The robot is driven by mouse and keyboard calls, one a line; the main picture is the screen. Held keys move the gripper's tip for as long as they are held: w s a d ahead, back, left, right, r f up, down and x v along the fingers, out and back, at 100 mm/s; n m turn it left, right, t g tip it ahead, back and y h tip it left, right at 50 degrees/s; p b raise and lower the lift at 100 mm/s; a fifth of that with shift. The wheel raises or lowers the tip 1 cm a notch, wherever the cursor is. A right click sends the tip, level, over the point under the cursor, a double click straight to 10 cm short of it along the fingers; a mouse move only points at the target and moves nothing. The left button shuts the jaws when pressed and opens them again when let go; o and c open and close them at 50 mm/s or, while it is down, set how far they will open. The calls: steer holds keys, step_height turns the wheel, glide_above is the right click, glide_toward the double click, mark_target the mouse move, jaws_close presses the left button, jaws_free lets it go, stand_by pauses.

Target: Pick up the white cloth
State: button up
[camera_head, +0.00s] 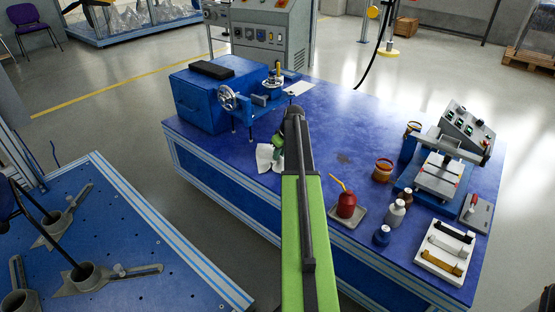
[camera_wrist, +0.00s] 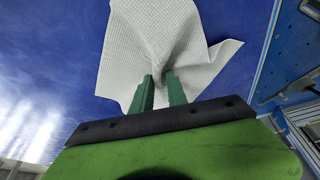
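The white cloth (camera_wrist: 140,45) fills the upper middle of the wrist view, textured and creased, against the blue tabletop. The two green fingers of my gripper (camera_wrist: 160,76) are close together, with a fold of the cloth in the narrow gap between them. Creases gather at the fingertips, and the gripper looks shut on the cloth. In the head view the cloth (camera_head: 265,157) is a small crumpled white shape near the front edge of the blue table, left of my gripper (camera_head: 278,150). My arm hides part of the area beside it. I cannot tell whether the cloth still touches the table.
A blue box (camera_head: 200,100) and a vise-like device (camera_head: 258,98) stand behind the cloth. To the right are a red oil can (camera_head: 346,204) on a tray, bottles (camera_head: 395,213) and a test machine (camera_head: 440,175). Another blue bench (camera_head: 120,240) lies at the left.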

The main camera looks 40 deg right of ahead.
jaws_close()
step_height(320, 180, up, 21)
steer(key=p, duration=2.1)
steer(key=shift+s, duration=0.1)
